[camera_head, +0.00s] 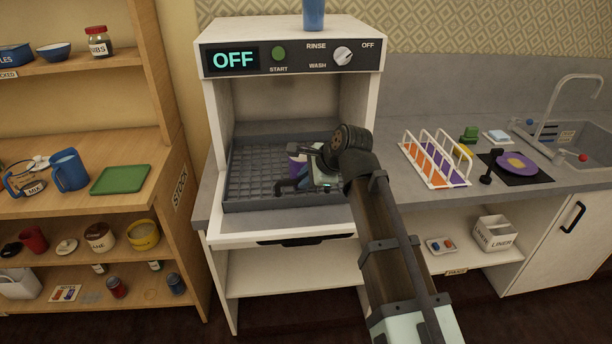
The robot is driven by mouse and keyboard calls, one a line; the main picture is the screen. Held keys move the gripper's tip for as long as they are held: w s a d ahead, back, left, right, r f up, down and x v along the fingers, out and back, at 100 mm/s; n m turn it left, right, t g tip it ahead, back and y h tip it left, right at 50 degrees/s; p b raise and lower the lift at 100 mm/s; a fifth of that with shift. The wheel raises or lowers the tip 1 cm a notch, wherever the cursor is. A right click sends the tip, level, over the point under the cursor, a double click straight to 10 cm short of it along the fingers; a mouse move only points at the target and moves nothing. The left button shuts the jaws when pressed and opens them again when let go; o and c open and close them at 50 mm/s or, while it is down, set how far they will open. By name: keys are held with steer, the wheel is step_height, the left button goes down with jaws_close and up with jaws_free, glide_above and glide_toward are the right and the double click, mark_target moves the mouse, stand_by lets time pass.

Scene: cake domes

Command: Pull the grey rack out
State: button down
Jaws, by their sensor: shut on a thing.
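The grey rack (258,172) is a shallow tray with a gridded floor. It sits inside the open white dishwasher (222,110), its front edge near the front of the opening. My wrist and arm hide the rack's right end and most of the contact. A purple and white item (296,165) shows in the rack behind my gripper, partly hidden.
The dishwasher's panel reads OFF. A blue vessel (314,14) stands on top. On the right counter are a white divider rack (436,162), a purple plate (516,164) and a sink (580,138). A wooden shelf (150,75) stands left. The floor in front is clear.

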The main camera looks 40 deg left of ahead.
steer(key=c, duration=1.1)
jaws_free()
steer(key=shift+r, duration=0.1)
steer(key=v, duration=1.3)
steer(key=shift+d+r, duration=0.2)
steer(key=shift+r, duration=0.1)
